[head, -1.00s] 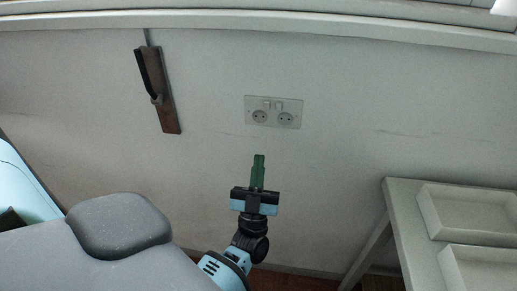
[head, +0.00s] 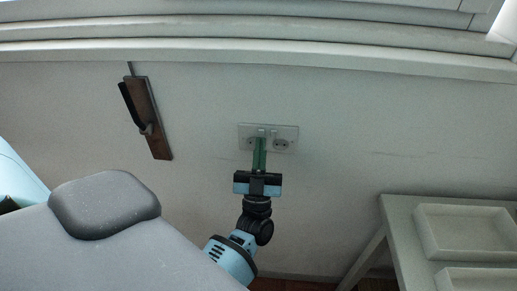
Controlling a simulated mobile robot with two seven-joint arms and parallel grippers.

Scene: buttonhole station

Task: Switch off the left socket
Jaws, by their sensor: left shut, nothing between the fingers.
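A pale double socket plate (head: 290,132) is on the white wall in the middle of the head view. Its right socket (head: 281,145) shows clear, and the left socket (head: 250,142) is partly hidden by my gripper. Two small switches sit in the upper middle of the plate; the left switch (head: 262,131) is just above my fingertips. My left gripper (head: 260,140) has its green fingers shut and empty, pointing up at the plate's lower middle. I cannot tell whether the tips touch the plate. My right gripper is not in view.
A wooden board with a dark handset-like piece (head: 158,134) hangs on the wall at left. A grey table (head: 400,235) with pale trays (head: 470,250) stands at lower right. A ledge (head: 300,52) runs above. The wall around the socket is clear.

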